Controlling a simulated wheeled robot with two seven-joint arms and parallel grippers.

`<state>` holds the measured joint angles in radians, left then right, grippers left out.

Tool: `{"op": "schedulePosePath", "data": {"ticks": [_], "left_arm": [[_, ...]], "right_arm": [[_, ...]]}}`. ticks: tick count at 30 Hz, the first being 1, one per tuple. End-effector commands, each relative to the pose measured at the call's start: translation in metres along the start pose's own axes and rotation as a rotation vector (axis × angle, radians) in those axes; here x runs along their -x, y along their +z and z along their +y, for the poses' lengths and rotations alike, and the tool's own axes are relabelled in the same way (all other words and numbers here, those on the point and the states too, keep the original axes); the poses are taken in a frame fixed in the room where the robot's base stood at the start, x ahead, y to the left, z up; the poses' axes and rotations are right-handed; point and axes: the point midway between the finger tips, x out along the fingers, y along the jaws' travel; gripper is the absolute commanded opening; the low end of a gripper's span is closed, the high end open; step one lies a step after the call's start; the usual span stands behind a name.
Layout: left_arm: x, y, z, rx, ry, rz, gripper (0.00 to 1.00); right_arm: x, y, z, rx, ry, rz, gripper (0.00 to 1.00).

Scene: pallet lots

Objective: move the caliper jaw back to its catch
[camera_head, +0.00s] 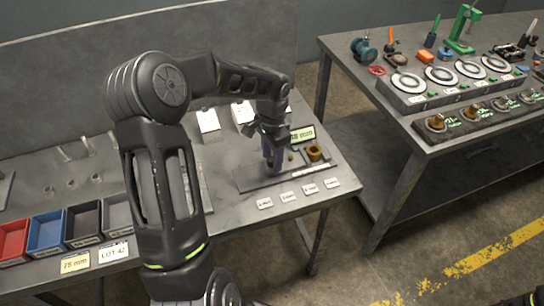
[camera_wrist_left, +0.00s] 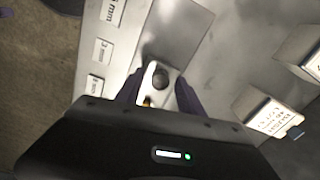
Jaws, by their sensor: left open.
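The caliper (camera_head: 250,183) is a flat grey fixture on the near table, with a pale scale strip on its front right. A brown ring-shaped part (camera_head: 314,152) stands at its right end. My left gripper (camera_head: 272,163) is over the fixture, pointing down, and hides the middle of it. In the left wrist view the dark fingers (camera_wrist_left: 159,95) are open on either side of a pale block with a dark round knob (camera_wrist_left: 160,76), which looks like the caliper jaw. I cannot tell whether the fingers touch it. The catch cannot be made out.
A display (camera_head: 302,134) stands behind the fixture, and small label cards (camera_head: 288,197) lie in front. White boxes (camera_head: 208,124) stand behind. Red, blue and dark bins (camera_head: 46,232) are at the left. A second table (camera_head: 430,140) with dials and tools stands right, across a floor gap.

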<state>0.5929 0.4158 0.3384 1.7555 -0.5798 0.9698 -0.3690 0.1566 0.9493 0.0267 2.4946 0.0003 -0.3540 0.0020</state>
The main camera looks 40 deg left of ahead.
Motion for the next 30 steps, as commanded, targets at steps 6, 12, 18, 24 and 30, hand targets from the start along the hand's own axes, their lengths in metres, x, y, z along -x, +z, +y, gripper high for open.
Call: {"op": "schedulePosePath", "data": {"ticks": [6,12,18,24,30], "left_arm": [[-0.0054,0.0003,-0.0004,0.0,-0.001,0.0,0.45],[-0.0052,0.0003,-0.0004,0.0,-0.001,0.0,0.39],[-0.0051,0.0002,-0.0004,0.0,-0.001,0.0,0.23],[-0.005,0.0002,-0.0004,0.0,-0.001,0.0,0.07],[-0.0049,0.0002,-0.0005,0.0,-0.001,0.0,0.0]], "right_arm": [[0.0004,0.0002,0.0,0.0,0.0,0.0,0.36],[0.0003,0.0002,0.0,0.0,0.0,-0.001,0.36],[0.0003,0.0003,0.0,0.0,0.0,-0.001,0.36],[0.0004,0.0002,-0.0001,0.0,0.0,0.0,0.36],[0.0004,0.0002,-0.0001,0.0,0.0,0.0,0.36]]}}
